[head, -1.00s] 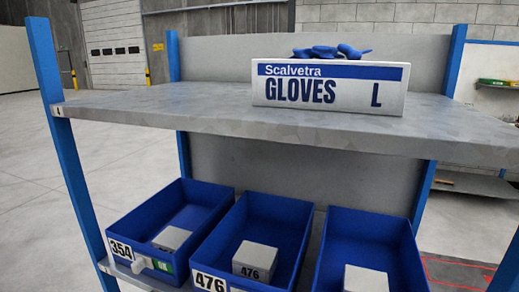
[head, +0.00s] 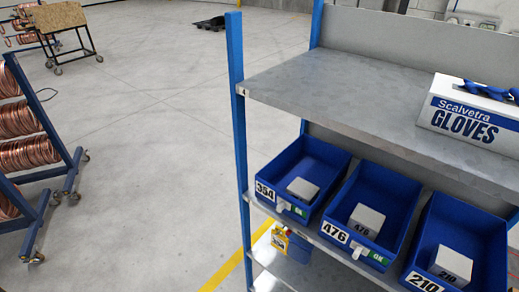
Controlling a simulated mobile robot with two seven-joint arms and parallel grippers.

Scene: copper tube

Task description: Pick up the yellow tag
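A small yellow tag-like piece with dark markings (head: 280,240) shows below the bin marked 354, at the lower shelf's left end. It is against a blue object (head: 299,247), partly hidden by the shelf above; I cannot tell how it is attached. Neither of my grippers is in view.
A blue-post shelf rack (head: 239,140) stands at the right. Its middle shelf holds blue bins marked 354 (head: 327,157), 476 (head: 399,192) and 210 (head: 478,232). A glove box (head: 470,115) is on top. A copper coil rack (head: 27,153) stands left; the floor between is open.

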